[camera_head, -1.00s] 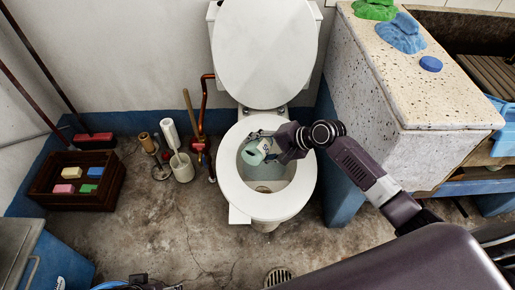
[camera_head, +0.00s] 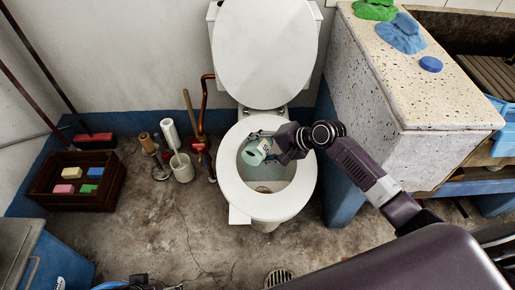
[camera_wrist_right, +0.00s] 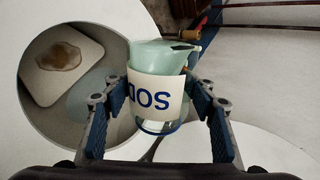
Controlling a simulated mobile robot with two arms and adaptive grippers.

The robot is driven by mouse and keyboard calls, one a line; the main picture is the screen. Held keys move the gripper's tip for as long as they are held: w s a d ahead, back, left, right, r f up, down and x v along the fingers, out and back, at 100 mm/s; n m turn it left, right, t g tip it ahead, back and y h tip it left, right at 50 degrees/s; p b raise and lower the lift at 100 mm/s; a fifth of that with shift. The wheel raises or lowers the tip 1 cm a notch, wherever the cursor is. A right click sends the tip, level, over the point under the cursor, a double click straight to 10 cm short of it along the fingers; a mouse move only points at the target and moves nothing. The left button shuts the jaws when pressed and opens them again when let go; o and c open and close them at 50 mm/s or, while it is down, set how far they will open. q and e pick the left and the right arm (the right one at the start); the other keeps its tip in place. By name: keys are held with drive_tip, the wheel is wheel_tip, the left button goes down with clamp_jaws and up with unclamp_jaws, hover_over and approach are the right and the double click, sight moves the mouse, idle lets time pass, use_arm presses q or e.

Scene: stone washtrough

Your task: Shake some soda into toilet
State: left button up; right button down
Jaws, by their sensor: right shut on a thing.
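The white toilet (camera_head: 228,180) stands against the wall with its lid raised and its bowl open. My right gripper (camera_head: 268,144) is over the bowl, shut on a pale green soda container (camera_head: 253,153). The container is tilted, with its end pointing left and down over the bowl. In the right wrist view the soda container (camera_wrist_right: 160,55) sits between both fingers and its white label shows blue letters. That view also shows the toilet bowl (camera_wrist_right: 45,110) with a brown stain inside. No falling soda can be made out. A small part at the bottom edge (camera_head: 138,284) appears to be my left gripper; its jaws are unclear.
A terrazzo washtrough (camera_head: 420,90) stands close on the right, with blue and green cloths on top. A brush in a white holder (camera_head: 182,168) and a wooden crate of sponges (camera_head: 75,200) stand left. Floor before the toilet is clear around a drain (camera_head: 278,277).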

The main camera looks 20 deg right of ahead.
idle(0.5)
drive_tip(key=shift+r, duration=0.15)
drive_tip(key=shift+w+d+r+m+g+y+p, duration=0.2)
drive_tip(key=shift+r+m+g+y+p, duration=0.15)
drive_tip(key=shift+p, duration=0.35)
use_arm(q)
drive_tip(key=f, duration=0.5)
drive_tip(key=shift+w+d, duration=0.1)
drive_tip(key=shift+d, duration=0.15)
drive_tip(key=shift+r, duration=0.1)
use_arm(e)
drive_tip(key=shift+a, duration=0.1)
